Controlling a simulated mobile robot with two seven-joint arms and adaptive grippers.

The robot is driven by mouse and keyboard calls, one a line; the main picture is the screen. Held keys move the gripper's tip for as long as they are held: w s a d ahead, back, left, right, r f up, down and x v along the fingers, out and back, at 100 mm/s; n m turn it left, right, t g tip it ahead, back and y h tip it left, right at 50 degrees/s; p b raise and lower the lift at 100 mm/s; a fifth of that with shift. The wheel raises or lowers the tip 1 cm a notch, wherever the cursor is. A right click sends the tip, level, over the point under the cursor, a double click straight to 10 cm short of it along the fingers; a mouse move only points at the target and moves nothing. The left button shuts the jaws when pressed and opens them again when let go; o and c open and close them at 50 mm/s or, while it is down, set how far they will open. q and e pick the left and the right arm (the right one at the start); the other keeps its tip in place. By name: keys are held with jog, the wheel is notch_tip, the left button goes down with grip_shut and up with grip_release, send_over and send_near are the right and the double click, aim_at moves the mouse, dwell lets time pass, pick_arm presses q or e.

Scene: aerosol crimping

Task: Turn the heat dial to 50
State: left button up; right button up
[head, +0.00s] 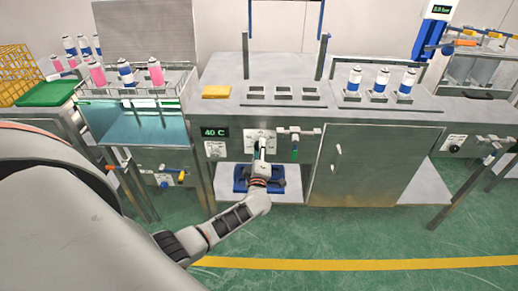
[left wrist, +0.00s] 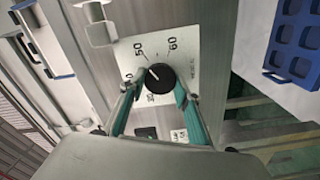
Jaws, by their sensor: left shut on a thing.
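The heat dial is a round black knob (left wrist: 160,78) with a white pointer line, on a white scale plate (left wrist: 185,45) marked 50 and 60 in the left wrist view. The pointer slants to the upper left, just below the 50 mark; lower numbers are partly hidden. My left gripper (left wrist: 156,93) is shut on the knob, its teal fingers on either side. In the head view my left gripper (head: 262,149) reaches the dial panel on the bench front, and its fingers largely hide the knob. The display (head: 215,132) reads 40 C. My right gripper is not in view.
A blue tray (head: 241,180) lies on the shelf below. A water bath (head: 140,128) with spray cans above it stands left, and a cabinet door (head: 360,163) is right.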

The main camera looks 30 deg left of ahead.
pick_arm(q)
jog(key=shift+f, duration=0.1)
jog(key=o, duration=1.1)
jog(key=v, duration=1.2)
